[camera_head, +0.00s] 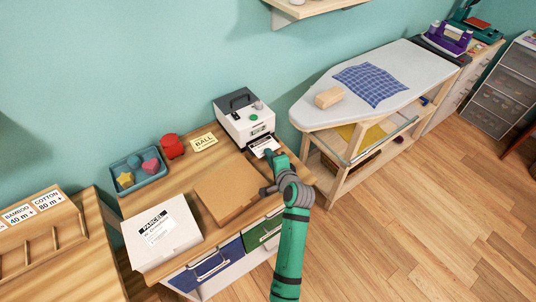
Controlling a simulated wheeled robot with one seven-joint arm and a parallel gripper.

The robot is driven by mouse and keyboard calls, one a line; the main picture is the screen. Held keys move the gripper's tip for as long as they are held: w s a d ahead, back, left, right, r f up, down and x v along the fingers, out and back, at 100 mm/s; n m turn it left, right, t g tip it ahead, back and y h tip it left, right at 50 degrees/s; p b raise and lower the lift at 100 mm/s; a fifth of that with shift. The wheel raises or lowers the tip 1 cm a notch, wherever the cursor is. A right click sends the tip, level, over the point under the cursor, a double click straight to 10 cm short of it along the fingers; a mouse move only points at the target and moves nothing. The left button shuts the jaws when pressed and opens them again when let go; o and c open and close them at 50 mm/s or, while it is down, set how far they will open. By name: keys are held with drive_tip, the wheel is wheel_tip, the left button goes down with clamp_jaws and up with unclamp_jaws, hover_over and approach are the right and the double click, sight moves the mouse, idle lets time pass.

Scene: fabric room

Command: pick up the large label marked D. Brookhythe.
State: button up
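A white label (263,144) with dark print sticks out of the front slot of the label printer (244,117). Its print is too small to read, so I cannot tell whether it says D. Brookhythe. My green arm reaches up from the bottom, and my gripper (270,156) is right at the label's near edge, over the wooden cabinet top. The fingers are small and partly hidden by my wrist. I cannot tell whether they are open or touch the label.
A white parcel box (163,236) and a brown flat box (228,191) stand left of my arm. Behind them are a blue tray (152,178) of shapes, a red object (172,146) and a yellow card (204,142). An ironing board (420,62) stands right. Floor at right is open.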

drive_tip(key=shift+w, duration=0.15)
drive_tip(key=shift+c, duration=0.3)
drive_tip(key=shift+c, duration=1.2)
drive_tip(key=shift+a, duration=0.1)
clamp_jaws()
drive_tip(key=shift+f, duration=0.15)
drive_tip(key=shift+d, duration=0.2)
drive_tip(key=shift+a+r, duration=0.1)
drive_tip(key=shift+r, duration=1.2)
drive_tip(key=v, duration=1.5)
drive_tip(key=shift+s+f, duration=0.2)
drive_tip(key=shift+f, duration=0.15)
drive_tip(key=shift+w, duration=0.1)
